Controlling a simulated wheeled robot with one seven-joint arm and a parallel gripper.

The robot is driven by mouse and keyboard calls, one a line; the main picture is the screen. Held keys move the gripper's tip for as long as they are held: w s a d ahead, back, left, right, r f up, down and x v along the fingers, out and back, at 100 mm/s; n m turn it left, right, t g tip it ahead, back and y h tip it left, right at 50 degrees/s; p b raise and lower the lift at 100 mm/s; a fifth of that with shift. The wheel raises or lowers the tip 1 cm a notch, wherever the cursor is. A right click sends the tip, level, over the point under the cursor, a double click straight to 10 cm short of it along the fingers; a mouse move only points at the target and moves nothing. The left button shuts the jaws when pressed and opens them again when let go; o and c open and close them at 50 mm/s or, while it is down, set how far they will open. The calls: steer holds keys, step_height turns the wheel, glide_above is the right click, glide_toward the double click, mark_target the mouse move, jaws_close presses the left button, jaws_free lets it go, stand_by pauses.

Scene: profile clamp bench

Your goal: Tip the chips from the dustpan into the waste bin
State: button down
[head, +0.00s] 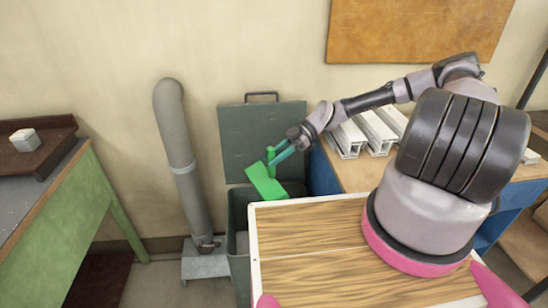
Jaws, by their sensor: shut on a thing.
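The green dustpan (265,181) is held in my gripper (275,157), which is shut on its handle. The dustpan is tilted, with its pan sloping down over the opening of the dark green waste bin (238,268). The bin's lid (262,138) stands open, upright against the wall behind the dustpan. I cannot make out any chips on the dustpan. Most of the bin's inside is hidden by the dustpan and the wooden board in front.
A wooden board with a white edge (252,240) covers the near right side of the bin. A grey pipe (178,150) stands left of the bin. White profiles (376,132) lie on the bench at right. A green bench (60,220) stands at left.

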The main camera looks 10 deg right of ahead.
mark_target(273, 147)
step_height(273, 147, up, 4)
steer(key=t+h, duration=0.2)
steer(key=h, duration=0.4)
steer(key=shift+a, duration=0.1)
step_height(273, 147, up, 2)
steer(key=t+h, duration=0.2)
steer(key=h, duration=0.2)
steer(key=shift+r, duration=0.15)
steer(key=shift+r+t+h, duration=0.25)
steer(key=shift+r+h, duration=0.1)
steer(key=shift+h, duration=0.4)
steer(key=shift+r+t+h, duration=0.25)
steer(key=shift+r+h, duration=0.1)
steer(key=shift+h, duration=0.4)
steer(key=shift+r, duration=0.15)
